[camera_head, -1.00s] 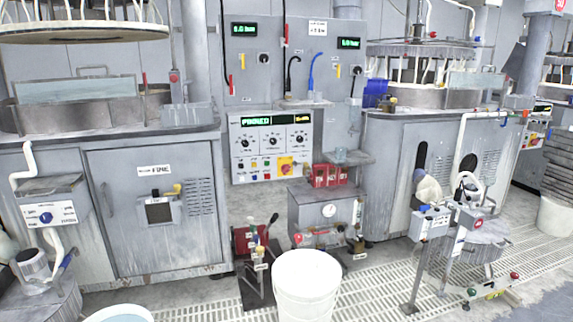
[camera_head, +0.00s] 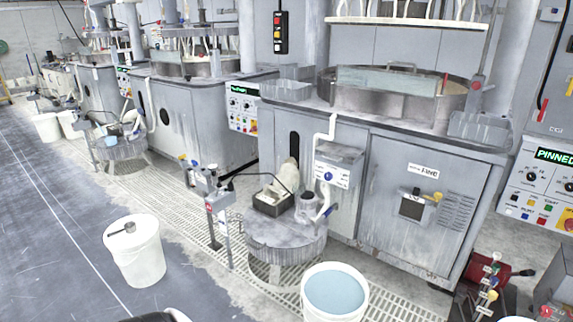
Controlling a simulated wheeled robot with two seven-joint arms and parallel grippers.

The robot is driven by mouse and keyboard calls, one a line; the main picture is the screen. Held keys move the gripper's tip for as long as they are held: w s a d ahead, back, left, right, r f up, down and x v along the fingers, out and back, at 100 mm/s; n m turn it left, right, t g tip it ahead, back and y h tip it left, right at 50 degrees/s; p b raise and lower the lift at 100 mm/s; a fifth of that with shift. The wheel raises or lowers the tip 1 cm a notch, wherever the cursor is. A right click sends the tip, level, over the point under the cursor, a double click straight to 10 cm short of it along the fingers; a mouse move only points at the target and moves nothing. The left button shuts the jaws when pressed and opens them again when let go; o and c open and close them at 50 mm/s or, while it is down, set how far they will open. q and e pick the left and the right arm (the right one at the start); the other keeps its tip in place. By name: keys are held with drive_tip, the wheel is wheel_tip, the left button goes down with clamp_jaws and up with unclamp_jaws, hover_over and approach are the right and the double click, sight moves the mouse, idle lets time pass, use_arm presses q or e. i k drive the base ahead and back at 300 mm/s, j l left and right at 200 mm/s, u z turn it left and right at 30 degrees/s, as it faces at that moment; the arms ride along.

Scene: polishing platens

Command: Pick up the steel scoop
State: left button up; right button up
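A small grey metallic object with a dark rounded end, which looks like the steel scoop (camera_head: 121,230), lies on top of a white bucket (camera_head: 138,262) at the lower left of the head view. It is too small to make out its bowl and handle clearly. The bucket stands on the floor at the edge of the dark walkway. Neither of my grippers is in view. A black and white shape at the bottom edge may be part of me.
A bucket of bluish liquid (camera_head: 335,290) stands at bottom centre. A round grey drum (camera_head: 285,240) and a post with control boxes (camera_head: 212,208) stand between the white bucket and the machines. The dark walkway (camera_head: 50,230) at left is mostly clear.

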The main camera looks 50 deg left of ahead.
sight(121, 231)
drive_tip(key=u, duration=2.9)
drive_tip(key=z, duration=1.25)
drive_tip(key=u, duration=1.25)
drive_tip(key=i+j, duration=0.1)
drive_tip(key=i, duration=0.15)
